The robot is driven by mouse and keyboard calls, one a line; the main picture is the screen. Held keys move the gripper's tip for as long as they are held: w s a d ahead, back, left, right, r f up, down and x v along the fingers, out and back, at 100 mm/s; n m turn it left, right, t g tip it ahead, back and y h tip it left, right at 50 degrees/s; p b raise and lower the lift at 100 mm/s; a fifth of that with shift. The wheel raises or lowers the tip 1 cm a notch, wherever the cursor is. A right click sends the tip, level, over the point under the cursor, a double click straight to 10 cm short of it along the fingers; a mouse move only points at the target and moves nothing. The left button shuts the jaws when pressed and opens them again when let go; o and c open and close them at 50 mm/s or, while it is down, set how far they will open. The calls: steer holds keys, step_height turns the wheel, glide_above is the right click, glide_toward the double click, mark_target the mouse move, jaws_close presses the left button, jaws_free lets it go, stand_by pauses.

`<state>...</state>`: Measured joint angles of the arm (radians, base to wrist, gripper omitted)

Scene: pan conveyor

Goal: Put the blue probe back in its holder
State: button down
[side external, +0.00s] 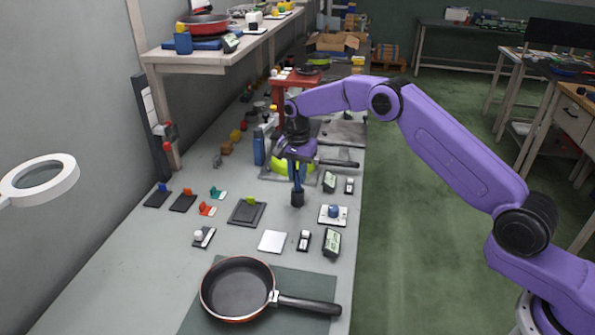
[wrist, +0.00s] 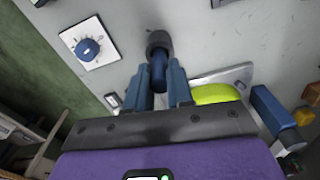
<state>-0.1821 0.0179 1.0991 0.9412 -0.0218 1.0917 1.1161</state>
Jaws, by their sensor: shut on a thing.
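My gripper (side external: 297,178) points down over the middle of the bench. In the wrist view its two blue fingers (wrist: 161,80) are shut on the blue probe (wrist: 158,72), a dark blue rod between them. In the side view the probe (side external: 297,187) hangs roughly upright below the fingers. A black cylindrical piece (side external: 297,200) is at its lower end, and it also shows in the wrist view (wrist: 158,41). I cannot tell whether this piece is part of the probe or its holder, nor whether it touches the bench. The fingers hide part of the probe.
A white plate with a blue knob (side external: 333,212) lies to the right of the probe. A yellow-green pan (side external: 278,166) and a blue box (side external: 259,148) are behind. A dark square plate (side external: 246,212) and a black frying pan (side external: 238,288) are nearer the front.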

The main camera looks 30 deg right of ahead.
steer(key=shift+f, duration=1.35)
steer(key=c, duration=0.9)
jaws_free()
step_height(320, 180, up, 17)
steer(key=shift+s+a+r, duration=0.1)
steer(key=shift+a+r, duration=0.05)
steer(key=shift+r, duration=0.05)
